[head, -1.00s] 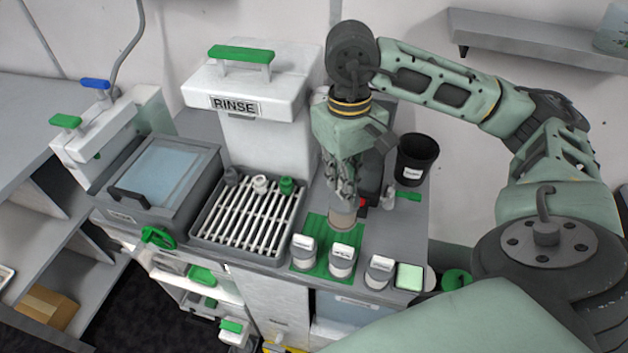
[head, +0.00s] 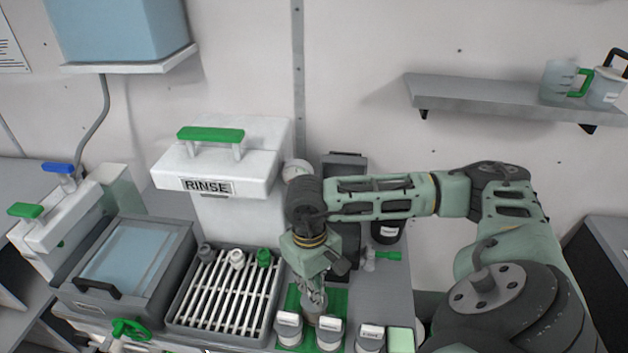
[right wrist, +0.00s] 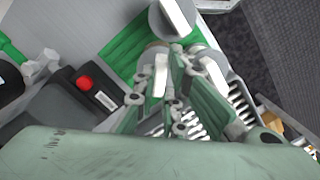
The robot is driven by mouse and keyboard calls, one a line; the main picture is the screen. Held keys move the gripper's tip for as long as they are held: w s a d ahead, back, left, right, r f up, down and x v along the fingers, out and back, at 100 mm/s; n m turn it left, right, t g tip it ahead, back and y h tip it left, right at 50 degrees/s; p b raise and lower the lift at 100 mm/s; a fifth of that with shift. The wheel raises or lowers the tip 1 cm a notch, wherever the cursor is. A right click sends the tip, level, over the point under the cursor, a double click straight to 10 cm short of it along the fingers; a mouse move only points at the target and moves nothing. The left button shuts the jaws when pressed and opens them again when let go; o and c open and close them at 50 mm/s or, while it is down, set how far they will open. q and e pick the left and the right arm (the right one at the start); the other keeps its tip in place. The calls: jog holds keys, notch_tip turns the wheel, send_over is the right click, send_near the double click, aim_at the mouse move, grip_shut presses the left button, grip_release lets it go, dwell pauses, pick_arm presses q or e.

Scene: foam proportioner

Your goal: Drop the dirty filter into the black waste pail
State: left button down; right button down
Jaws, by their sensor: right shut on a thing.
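My right gripper (head: 314,287) points down over the green mat (head: 339,300) and is shut on a greyish cylinder, which I take for the dirty filter (head: 314,307). The fingers hide much of it. The black waste pail (head: 388,232), with a white label, stands at the back right of the counter, partly hidden behind my right forearm. My left gripper is not in view.
Labelled canisters (head: 330,333) stand in front of the gripper. A slatted drain tray (head: 222,290) and the RINSE unit (head: 225,165) are to the left. A dark device (head: 346,160) stands behind the wrist. A green-handled valve (head: 386,255) lies between mat and pail.

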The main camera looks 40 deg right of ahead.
jog(key=shift+f, duration=0.9)
jog(key=c, duration=1.8)
grip_release()
jog(key=shift+r, duration=0.1)
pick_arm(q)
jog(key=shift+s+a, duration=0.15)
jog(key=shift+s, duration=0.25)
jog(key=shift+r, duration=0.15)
pick_arm(e)
jog(key=shift+r, duration=0.1)
